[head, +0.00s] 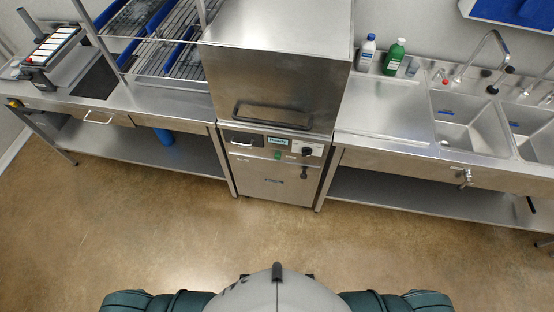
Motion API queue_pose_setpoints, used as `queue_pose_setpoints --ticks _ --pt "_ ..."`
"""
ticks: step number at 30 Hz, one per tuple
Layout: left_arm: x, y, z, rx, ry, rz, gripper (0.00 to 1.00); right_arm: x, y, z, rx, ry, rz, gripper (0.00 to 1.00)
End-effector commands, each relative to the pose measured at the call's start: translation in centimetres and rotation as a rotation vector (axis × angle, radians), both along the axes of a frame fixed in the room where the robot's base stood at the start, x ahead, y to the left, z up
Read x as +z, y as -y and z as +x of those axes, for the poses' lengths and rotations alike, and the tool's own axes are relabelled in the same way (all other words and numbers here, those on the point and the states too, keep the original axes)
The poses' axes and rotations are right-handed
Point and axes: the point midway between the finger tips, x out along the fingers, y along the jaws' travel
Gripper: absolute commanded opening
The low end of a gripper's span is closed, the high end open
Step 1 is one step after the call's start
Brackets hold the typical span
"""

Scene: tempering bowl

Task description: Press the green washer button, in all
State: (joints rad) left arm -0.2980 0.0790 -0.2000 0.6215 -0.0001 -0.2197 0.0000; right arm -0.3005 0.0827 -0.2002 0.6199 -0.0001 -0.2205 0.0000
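The stainless steel washer (296,80) stands in the middle of the counter run, with its boxy hood down. Its control panel (243,141) is on the front below the hood handle. A small green button (277,155) sits on the panel, under a small lit display (277,142) and left of a black knob (307,152). Whether the button is pressed in is too small to tell. My grippers are not in the picture. Only parts of my own body show at the bottom edge, well apart from the washer.
Left are a counter with wire racks (183,62) and a slicer-like device (52,48). The brown floor (200,215) before the washer is clear.

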Motion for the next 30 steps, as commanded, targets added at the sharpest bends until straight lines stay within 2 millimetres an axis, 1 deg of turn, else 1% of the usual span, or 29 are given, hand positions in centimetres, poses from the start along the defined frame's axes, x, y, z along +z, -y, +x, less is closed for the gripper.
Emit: queue_pose_setpoints --ticks 1,2,3,5,6,30 --pt "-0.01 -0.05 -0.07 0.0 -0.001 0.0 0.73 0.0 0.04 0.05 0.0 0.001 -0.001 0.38" --pt "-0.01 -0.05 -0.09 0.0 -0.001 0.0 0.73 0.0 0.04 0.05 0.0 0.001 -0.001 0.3" --pt "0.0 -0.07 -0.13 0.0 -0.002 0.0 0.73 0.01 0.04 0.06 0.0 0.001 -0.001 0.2" --pt "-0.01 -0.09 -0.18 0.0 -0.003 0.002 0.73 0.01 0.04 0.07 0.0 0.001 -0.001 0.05" --pt "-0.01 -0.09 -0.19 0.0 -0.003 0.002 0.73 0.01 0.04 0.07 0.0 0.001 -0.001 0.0" --pt "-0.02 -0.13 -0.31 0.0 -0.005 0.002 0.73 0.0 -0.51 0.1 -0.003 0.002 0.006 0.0"
